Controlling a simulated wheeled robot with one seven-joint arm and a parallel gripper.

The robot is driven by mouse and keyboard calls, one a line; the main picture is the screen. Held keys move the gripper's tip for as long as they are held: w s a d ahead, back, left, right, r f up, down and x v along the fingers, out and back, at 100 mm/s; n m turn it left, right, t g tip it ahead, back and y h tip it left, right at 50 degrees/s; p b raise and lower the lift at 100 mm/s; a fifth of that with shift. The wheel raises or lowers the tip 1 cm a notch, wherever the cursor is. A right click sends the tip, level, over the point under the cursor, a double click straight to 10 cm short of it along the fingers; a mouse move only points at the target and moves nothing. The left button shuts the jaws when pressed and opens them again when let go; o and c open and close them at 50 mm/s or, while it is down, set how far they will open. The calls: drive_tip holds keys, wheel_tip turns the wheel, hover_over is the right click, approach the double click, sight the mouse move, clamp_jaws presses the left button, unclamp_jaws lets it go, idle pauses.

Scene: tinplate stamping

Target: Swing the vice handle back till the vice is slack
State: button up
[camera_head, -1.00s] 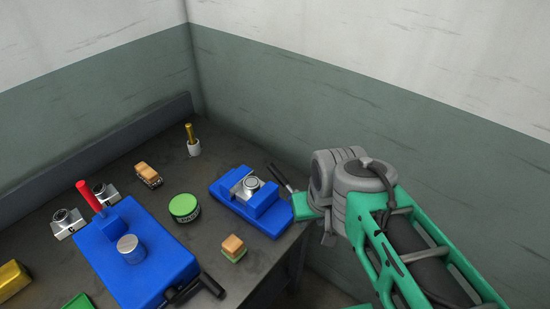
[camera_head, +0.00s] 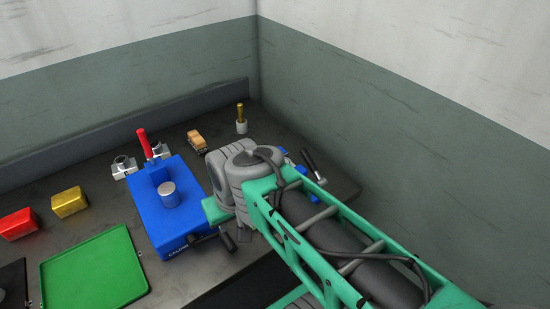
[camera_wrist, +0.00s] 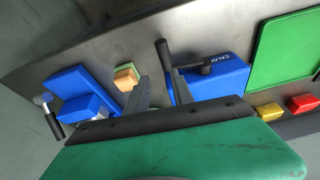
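The blue vice (camera_wrist: 75,85) stands at the table's right end. In the head view my arm hides most of it; only a blue bit (camera_head: 286,155) and its dark handle (camera_head: 310,163) show. In the wrist view the handle (camera_wrist: 53,124) sticks out at the left, apart from my gripper. The vice jaws and what is between them are not clear now. My gripper (camera_wrist: 159,92) has its two fingers apart with nothing held. It is over the table's front side, between the vice and the blue press, close to the press's black lever (camera_wrist: 165,58).
The blue press (camera_head: 170,215) with a red lever (camera_head: 145,145) stands left of my gripper. A green tray (camera_head: 95,270), yellow block (camera_head: 69,202) and red block (camera_head: 17,223) lie further left. A wooden toy car (camera_head: 197,140) and brass-topped pot (camera_head: 241,122) stand behind.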

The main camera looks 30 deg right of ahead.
drive_tip(key=w+d+r+m+p, duration=0.1)
drive_tip(key=w+d+m, duration=0.3)
drive_tip(key=m, duration=0.2)
drive_tip(key=m+t+y+p, duration=0.3)
drive_tip(key=m, duration=1.7)
approach(309, 155)
drive_tip(key=w+a+f, duration=0.1)
drive_tip(key=a, duration=0.2)
drive_tip(key=w+a+f, duration=0.1)
drive_tip(key=w+a, duration=0.1)
drive_tip(key=a, duration=0.1)
drive_tip(key=w+a+f, duration=0.1)
drive_tip(key=a, duration=0.2)
drive_tip(key=shift+w+a+f, duration=0.15)
drive_tip(key=shift+a+f, duration=0.15)
drive_tip(key=shift+f, duration=0.1)
drive_tip(key=s+d+m+t+p, duration=0.1)
drive_tip(key=s+d+m+t, duration=0.15)
drive_tip(key=d+m, duration=0.55)
drive_tip(key=shift+m, duration=0.3)
drive_tip(key=x, duration=0.7)
drive_tip(key=shift+s+d+f, duration=0.2)
drive_tip(key=shift+f, duration=0.05)
drive_tip(key=shift+c, duration=0.3)
clamp_jaws()
